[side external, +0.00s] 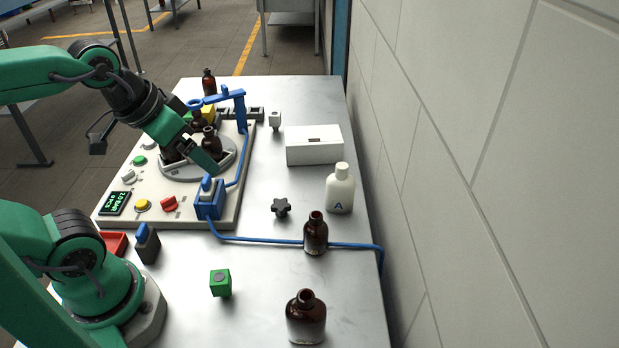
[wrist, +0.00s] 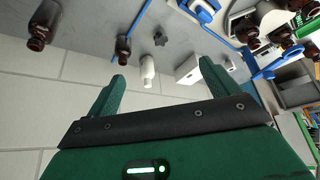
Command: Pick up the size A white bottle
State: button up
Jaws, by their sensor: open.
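The white bottle (side external: 340,190) marked with a blue "A" stands upright on the metal table near the wall, at the right of the side view. In the wrist view the white bottle (wrist: 148,70) shows small, in the gap between my fingertips but farther off. My gripper (side external: 208,160) is over the panel's round holder in the side view, well to the left of the white bottle. In the wrist view my gripper (wrist: 163,80) has its two green fingers spread wide with nothing between them. The fingers are partly hidden in the side view.
Brown bottles (side external: 316,234) and (side external: 306,317) stand in front of the white bottle. A white box (side external: 314,146) is behind it, and a black knob (side external: 281,207) lies to its left. A blue hose (side external: 270,240) crosses the table. The panel (side external: 205,195) carries a blue post (side external: 241,112).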

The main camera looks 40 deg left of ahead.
jog(key=shift+w+r, duration=0.1)
jog(key=n+g, duration=0.5)
send_over(341, 181)
jog(key=a, duration=0.1)
jog(key=f, duration=1)
jog(key=shift+w+a+f, duration=0.1)
jog(key=shift+w+f, duration=0.2)
jog(key=shift+w+d+f+g, duration=0.2)
jog(key=shift+w+f+g, duration=0.15)
jog(key=shift+f, duration=0.2)
jog(key=shift+s+f, duration=0.1)
jog(key=shift+f, duration=3.8)
jog(key=c, duration=1.2)
